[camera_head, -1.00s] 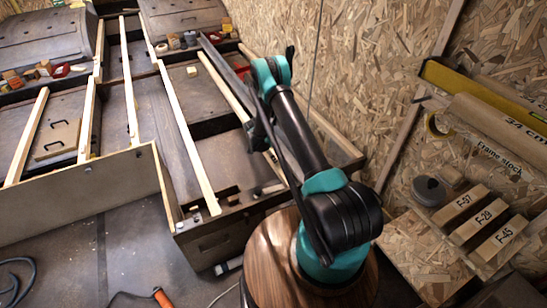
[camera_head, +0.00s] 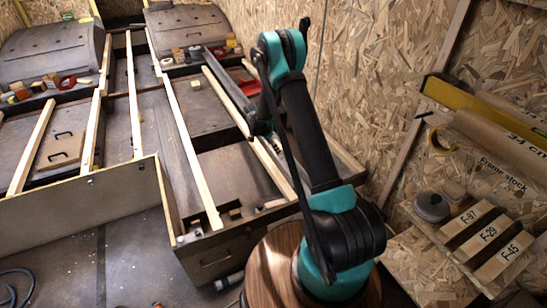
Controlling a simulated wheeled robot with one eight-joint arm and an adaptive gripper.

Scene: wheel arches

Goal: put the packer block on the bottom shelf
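My arm rises from its wooden-topped base and bends at the teal elbow. Its far end, with my gripper (camera_head: 251,128), is mostly hidden behind the arm links, above the right-hand part of the floor framing. I cannot see its fingers or whether it holds anything. A small pale block (camera_head: 195,84) lies on the dark panel between the battens; I cannot tell whether it is the packer block. No bottom shelf can be clearly made out.
Long pale battens (camera_head: 190,140) run across the framing. Grey wheel arches (camera_head: 50,52) stand at the back, with small items on their ledges. At right, labelled wooden blocks (camera_head: 489,236), a round grey tin (camera_head: 431,207) and a cardboard tube (camera_head: 500,138) lie near the chipboard wall.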

